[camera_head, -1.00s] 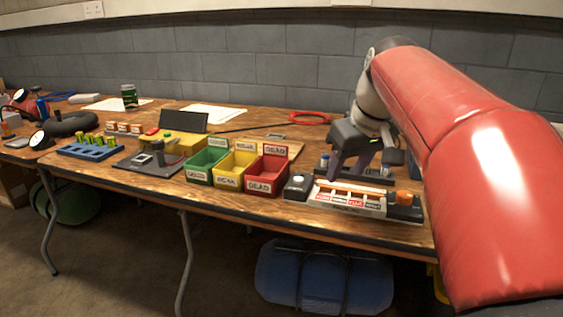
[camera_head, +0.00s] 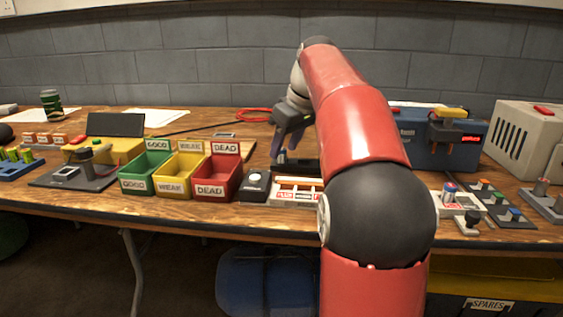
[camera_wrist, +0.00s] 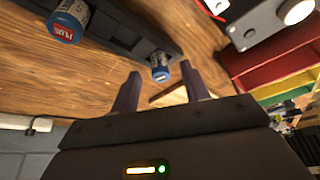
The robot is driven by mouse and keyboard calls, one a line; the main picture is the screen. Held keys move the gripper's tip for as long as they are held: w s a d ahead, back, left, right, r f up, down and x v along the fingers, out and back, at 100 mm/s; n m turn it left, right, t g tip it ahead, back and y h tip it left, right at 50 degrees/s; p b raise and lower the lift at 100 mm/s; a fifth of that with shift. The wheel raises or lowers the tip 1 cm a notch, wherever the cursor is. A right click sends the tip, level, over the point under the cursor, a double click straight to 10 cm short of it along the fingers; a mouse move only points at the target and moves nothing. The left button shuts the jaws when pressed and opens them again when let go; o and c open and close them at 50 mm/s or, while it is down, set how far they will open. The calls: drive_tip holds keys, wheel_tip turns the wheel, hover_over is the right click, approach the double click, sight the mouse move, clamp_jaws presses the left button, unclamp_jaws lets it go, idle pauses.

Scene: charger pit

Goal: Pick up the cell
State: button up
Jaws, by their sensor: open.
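A blue cell (camera_wrist: 159,66) with a pale end stands in a dark rack (camera_wrist: 120,30) in the wrist view. It lies just ahead of my fingertips, in line with the gap between them. A second, larger-looking blue cell (camera_wrist: 67,20) with a red end marked PLUS is farther left in the same rack. My gripper (camera_wrist: 160,76) is open and empty, a finger on each side of the gap. In the head view my gripper (camera_head: 283,155) points down behind the white-and-orange tray (camera_head: 297,188); my arm hides part of the rack and tray there.
The green (camera_head: 145,175), yellow (camera_head: 180,178) and red (camera_head: 217,178) bins stand left of the tray. A black box with a white button (camera_head: 254,184) is between. A blue machine (camera_head: 437,140) and small switch panels (camera_head: 490,205) are at the right.

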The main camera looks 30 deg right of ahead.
sight(284, 149)
drive_tip(key=shift+w+a+f, duration=0.15)
drive_tip(key=shift+w+f, duration=0.05)
drive_tip(key=shift+f, duration=0.45)
drive_tip(key=shift+c, duration=0.4)
clamp_jaws()
drive_tip(key=shift+r, duration=0.1)
wheel_tip(284, 149, up, 20)
drive_tip(key=p, duration=1)
